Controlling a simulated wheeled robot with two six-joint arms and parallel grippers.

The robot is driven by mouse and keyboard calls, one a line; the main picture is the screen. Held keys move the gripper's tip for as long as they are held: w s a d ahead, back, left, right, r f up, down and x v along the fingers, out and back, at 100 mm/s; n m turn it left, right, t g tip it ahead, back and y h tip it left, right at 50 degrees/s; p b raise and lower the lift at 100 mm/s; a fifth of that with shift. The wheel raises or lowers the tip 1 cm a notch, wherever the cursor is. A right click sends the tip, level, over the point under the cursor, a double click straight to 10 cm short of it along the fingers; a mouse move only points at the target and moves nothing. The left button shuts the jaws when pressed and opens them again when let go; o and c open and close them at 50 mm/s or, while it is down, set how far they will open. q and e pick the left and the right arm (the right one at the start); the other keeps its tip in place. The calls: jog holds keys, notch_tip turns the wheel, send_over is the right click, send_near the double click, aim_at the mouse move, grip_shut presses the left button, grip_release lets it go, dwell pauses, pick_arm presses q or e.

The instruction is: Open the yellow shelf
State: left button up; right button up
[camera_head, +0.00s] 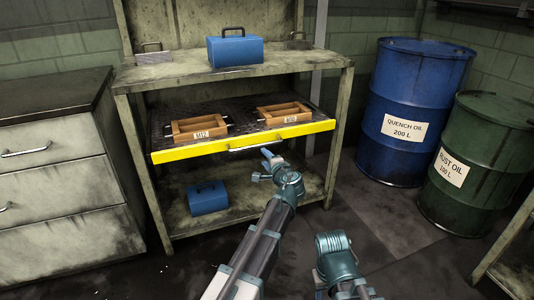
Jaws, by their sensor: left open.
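The yellow shelf (205,150) is a dark tray with a bright yellow front edge, set midway up a grey workbench. A thin metal handle (240,149) runs along the middle of its front. The yellow edge lies near the front posts; I cannot tell how far out the shelf is. My left gripper (268,157) is open, just below and close to the right part of the handle. I cannot tell whether it touches the handle. My right arm shows at the bottom right of centre, but its gripper does not show.
Two wooden frames (198,129) (284,112) sit on the shelf. A blue toolbox (235,48) is on the bench top, another (208,197) below. Grey drawers (55,165) stand left. Blue (410,105) and green (480,160) drums stand right. The floor in front is clear.

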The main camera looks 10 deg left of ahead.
aim_at(254, 147)
pick_arm(q)
jog(key=b+x, duration=0.2)
jog(key=x, duration=1.2)
jog(key=shift+s+b, duration=0.1)
jog(key=shift+b, duration=0.25)
grip_shut()
dwell(0.9)
